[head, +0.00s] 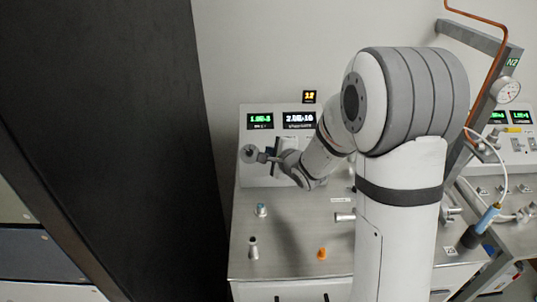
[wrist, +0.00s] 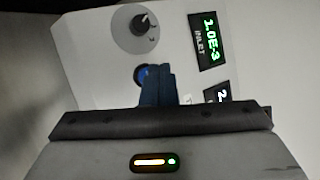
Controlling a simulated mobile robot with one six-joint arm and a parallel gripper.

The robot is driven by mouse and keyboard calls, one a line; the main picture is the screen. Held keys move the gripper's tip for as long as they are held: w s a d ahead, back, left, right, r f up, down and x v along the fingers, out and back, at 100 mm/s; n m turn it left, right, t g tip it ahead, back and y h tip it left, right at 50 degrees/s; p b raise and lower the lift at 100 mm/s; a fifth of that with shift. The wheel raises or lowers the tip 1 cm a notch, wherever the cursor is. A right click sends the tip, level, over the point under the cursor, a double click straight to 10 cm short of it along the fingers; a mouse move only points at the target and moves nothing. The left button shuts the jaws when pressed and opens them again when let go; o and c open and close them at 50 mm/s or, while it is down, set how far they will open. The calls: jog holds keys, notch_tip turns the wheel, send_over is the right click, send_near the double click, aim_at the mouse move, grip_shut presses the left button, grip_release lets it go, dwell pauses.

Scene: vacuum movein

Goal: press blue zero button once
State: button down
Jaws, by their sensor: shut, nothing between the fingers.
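The blue button (wrist: 140,75) is on the light grey front panel of the instrument box, below the round knob (wrist: 141,25) in the wrist view. My gripper (wrist: 158,70) is shut and empty. Its dark blue fingertips are right beside the button and cover part of it. I cannot tell whether they touch it. In the head view my gripper (head: 266,156) is at the left part of the panel (head: 260,180), and the button is hidden there.
A green inlet display (head: 260,121) and a second display (head: 298,121) sit higher on the panel. Small fittings, including an orange one (head: 322,253), stand on the metal bench (head: 285,260). A dark panel (head: 120,130) rises at the left.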

jog(key=shift+f, duration=0.1)
jog(key=shift+w+f, duration=0.25)
jog(key=shift+w+f, duration=0.25)
jog(key=shift+f, duration=0.05)
dwell(0.9)
jog(key=shift+r, duration=0.1)
jog(key=shift+s+r+p, duration=0.4)
jog(key=shift+s+r, duration=0.1)
jog(key=shift+r, duration=0.05)
dwell(0.4)
jog(key=s+r+p, duration=0.1)
jog(key=r, duration=0.1)
jog(key=s+r+p, duration=0.2)
dwell(0.3)
dwell(0.5)
